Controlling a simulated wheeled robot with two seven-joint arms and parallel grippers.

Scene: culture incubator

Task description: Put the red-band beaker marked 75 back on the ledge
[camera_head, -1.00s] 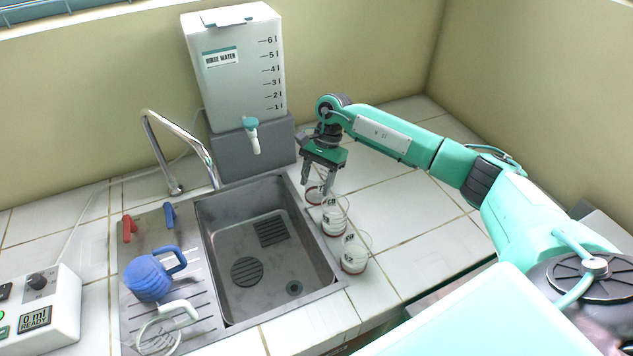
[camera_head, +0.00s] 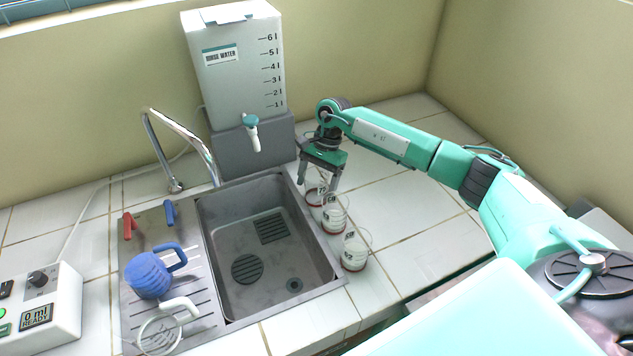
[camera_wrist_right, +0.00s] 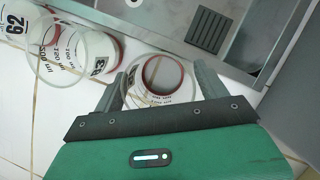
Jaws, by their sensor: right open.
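Three clear beakers with red bands stand in a row on the tiles beside the sink's right edge: a far one (camera_head: 316,195), a middle one (camera_head: 334,222) and a near one (camera_head: 355,254). My right gripper (camera_head: 318,183) is open at the far beaker. In the right wrist view its fingers (camera_wrist_right: 162,88) lie on either side of that red-banded beaker (camera_wrist_right: 163,98), whose number I cannot read. I cannot make out a 75. My left gripper is not in view.
The steel sink (camera_head: 215,250) lies left of the beakers. The rinse water tank (camera_head: 235,75) stands behind on a grey block. A blue jug (camera_head: 148,276) and a white-handled clear vessel (camera_head: 160,335) sit on the drainboard. Tiles right of the beakers are clear.

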